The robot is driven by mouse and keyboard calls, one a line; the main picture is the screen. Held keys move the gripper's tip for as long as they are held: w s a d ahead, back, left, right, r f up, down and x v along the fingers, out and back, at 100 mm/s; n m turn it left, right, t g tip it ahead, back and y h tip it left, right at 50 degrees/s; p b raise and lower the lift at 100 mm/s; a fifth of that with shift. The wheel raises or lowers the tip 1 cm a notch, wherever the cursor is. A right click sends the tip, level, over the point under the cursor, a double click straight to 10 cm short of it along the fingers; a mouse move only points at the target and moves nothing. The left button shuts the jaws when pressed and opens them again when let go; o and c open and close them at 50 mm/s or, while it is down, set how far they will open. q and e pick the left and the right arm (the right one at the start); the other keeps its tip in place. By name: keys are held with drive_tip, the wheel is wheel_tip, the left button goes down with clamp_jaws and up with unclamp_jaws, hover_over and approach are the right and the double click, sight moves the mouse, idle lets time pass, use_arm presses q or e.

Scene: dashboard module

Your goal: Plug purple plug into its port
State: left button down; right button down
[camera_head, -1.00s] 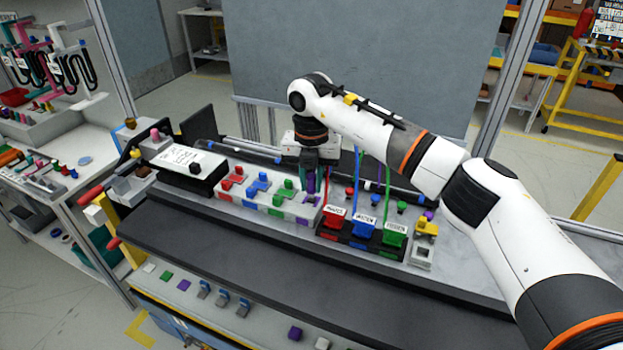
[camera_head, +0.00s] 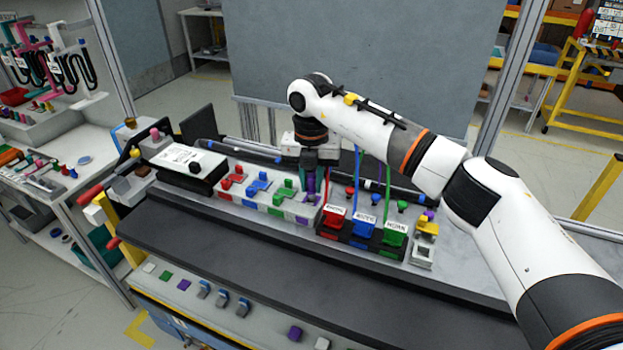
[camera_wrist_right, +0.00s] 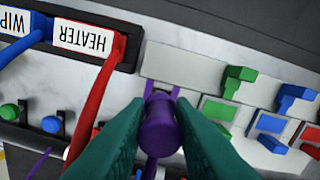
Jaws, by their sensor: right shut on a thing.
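The purple plug (camera_head: 311,187) is held upright between the teal fingers of my right gripper (camera_head: 312,179), over the right end of the white port block (camera_head: 268,213). A purple mark (camera_head: 302,221) on the block's front face shows below it. In the right wrist view, my right gripper (camera_wrist_right: 160,108) is shut on the purple plug (camera_wrist_right: 160,132). Two purple prongs point toward the white block (camera_wrist_right: 205,72) and overlap its bare end section. The port opening is hidden, and I cannot tell whether the prongs touch or enter it. My left gripper is not in view.
Red (camera_head: 232,179), blue (camera_head: 258,187) and green (camera_head: 283,192) plugs sit on the same block to the left. Labelled red (camera_head: 333,216), blue (camera_head: 362,226) and green (camera_head: 394,236) connectors with cables stand close on the right. The dark front ledge (camera_head: 230,240) is clear.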

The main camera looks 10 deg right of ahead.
sight(311, 176)
drive_tip(key=shift+f+b, duration=0.8)
drive_tip(key=shift+f, duration=0.5)
drive_tip(key=c, duration=1.2)
unclamp_jaws()
drive_tip(key=shift+o, duration=0.2)
wheel_tip(311, 176, up, 11)
drive_tip(key=shift+f+b, duration=0.15)
drive_tip(key=shift+b, duration=1)
drive_tip(key=shift+r, duration=0.7)
